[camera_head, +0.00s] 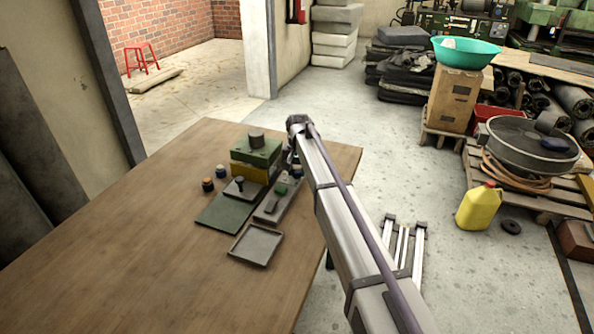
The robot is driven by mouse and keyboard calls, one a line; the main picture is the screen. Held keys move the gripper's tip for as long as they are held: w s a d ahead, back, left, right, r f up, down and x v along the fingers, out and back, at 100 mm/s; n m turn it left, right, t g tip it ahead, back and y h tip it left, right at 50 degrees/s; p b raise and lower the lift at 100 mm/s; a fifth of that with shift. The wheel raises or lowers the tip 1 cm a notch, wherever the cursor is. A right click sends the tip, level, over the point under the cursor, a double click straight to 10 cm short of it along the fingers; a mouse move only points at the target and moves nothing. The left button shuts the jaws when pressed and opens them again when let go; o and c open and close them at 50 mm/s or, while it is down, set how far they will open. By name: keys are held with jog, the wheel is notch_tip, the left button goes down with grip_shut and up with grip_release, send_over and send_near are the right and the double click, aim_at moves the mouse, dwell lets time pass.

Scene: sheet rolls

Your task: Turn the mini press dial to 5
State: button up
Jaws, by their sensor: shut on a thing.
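The mini press is most likely the green and yellow block (256,152) with a dark round cap on top, near the far edge of the wooden table. My arm reaches in from the lower right. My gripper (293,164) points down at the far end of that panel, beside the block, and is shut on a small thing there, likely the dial. The dial's marks and setting are too small or hidden to read.
The table's left and front are clear.

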aim_at(298, 170)
jog(key=n, duration=0.4)
jog(key=shift+n, duration=2)
jog(key=o, duration=0.9)
notch_tip(298, 170, up, 11)
jog(key=p, duration=1)
jog(key=shift+w+d+f+p, duration=0.1)
jog(key=shift+p, duration=0.3)
